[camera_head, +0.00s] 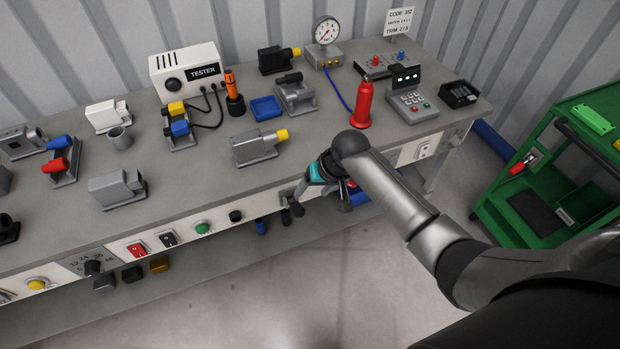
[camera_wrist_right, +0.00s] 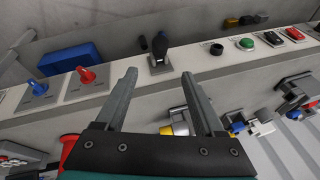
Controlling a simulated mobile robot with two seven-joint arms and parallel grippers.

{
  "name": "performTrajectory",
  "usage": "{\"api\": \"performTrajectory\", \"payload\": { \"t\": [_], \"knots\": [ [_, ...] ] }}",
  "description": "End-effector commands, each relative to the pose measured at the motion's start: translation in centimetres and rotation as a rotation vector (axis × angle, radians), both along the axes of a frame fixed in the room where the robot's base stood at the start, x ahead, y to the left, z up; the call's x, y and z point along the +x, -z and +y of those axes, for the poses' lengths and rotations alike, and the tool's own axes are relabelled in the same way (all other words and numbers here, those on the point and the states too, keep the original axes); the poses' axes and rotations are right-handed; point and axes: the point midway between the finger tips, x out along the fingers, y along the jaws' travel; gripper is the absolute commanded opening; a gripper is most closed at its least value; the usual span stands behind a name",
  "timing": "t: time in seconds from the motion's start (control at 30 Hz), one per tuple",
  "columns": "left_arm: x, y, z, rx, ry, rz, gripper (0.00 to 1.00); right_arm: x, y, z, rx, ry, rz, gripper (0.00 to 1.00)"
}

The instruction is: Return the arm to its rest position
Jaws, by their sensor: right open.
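My right arm (camera_head: 400,195) comes in from the right and reaches to the front edge of the workbench (camera_head: 215,180). My right gripper (camera_head: 318,192) is at the bench's front panel, partly hidden by its own wrist in the head view. In the right wrist view, the two fingers of the gripper (camera_wrist_right: 160,76) are spread apart with nothing between them. A black lever (camera_wrist_right: 160,46) on the panel stands just beyond the fingertips, apart from them as far as I can tell. My left gripper does not show.
Red (camera_wrist_right: 87,75) and blue (camera_wrist_right: 38,86) switches sit beside the lever on the panel. A red bottle-shaped object (camera_head: 363,104) stands on the bench close behind my wrist. A green cart (camera_head: 560,160) stands at the right. Floor in front of the bench (camera_head: 250,290) is clear.

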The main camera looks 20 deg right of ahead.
Motion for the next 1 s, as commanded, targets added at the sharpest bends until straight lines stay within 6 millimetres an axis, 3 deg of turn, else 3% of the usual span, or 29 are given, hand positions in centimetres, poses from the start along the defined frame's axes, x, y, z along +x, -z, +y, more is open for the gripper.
{"api": "performTrajectory", "payload": {
  "t": [0.27, 0.37, 0.47, 0.57, 0.7, 0.9, 1.0],
  "knots": [
    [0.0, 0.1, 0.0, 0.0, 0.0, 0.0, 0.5, -0.2, 0.5, 0.0, -0.003, 0.0, 0.003, 0.7],
    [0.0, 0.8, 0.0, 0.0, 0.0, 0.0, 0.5, -1.2, 3.4, -0.3, -0.016, 0.004, 0.014, 0.7],
    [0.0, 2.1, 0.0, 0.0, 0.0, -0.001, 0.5, -3.7, 8.8, -1.0, -0.049, 0.004, 0.033, 0.7],
    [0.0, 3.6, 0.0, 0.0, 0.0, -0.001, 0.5, -7.6, 15.5, -1.8, -0.097, -0.01, 0.056, 0.7],
    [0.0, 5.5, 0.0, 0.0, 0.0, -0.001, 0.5, -14.6, 23.8, -2.6, -0.169, -0.065, 0.09, 0.7],
    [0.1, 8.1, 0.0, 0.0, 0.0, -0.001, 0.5, -26.7, 33.0, -2.8, -0.246, -0.195, 0.144, 0.7],
    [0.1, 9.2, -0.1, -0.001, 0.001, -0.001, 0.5, -32.4, 35.9, -2.4, -0.266, -0.267, 0.166, 0.7]
  ]
}}
